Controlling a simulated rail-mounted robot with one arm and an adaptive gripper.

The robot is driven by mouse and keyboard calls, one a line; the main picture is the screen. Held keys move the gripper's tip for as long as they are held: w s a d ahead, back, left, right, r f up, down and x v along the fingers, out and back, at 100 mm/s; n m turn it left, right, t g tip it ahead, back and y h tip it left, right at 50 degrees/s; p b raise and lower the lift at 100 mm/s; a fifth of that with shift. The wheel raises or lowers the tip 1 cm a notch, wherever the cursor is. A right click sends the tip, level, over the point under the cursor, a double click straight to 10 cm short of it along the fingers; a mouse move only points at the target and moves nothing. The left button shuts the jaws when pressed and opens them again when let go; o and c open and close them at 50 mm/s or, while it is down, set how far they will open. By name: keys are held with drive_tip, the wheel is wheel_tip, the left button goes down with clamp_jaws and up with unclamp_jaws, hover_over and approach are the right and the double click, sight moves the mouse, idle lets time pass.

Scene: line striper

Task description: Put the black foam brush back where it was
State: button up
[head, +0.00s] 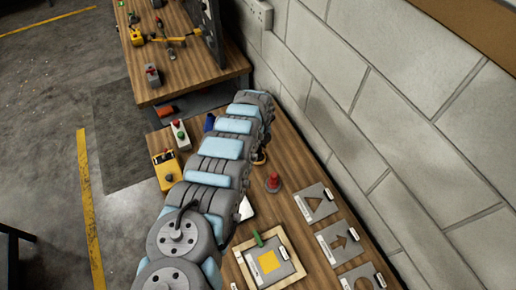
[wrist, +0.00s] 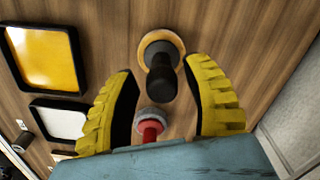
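In the wrist view a brush with a black handle (wrist: 162,82) and a round tan base stands on the wooden table; I take it for the black foam brush. My gripper (wrist: 160,67) is open, with its yellow ridged fingers on either side of the black handle in the picture. A gap shows on each side, and I cannot tell how far down the fingers reach. In the head view my arm hides the gripper and most of this brush; a tan rim (head: 260,158) shows beside the arm.
A red-handled piece with a grey round base (wrist: 150,121) stands close by, also in the head view (head: 273,182). A yellow tray (wrist: 43,57) and a white tray (wrist: 62,122) lie left. Stencil plates (head: 315,203) line the wall side.

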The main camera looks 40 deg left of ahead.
drive_tip(key=shift+r, duration=6.15)
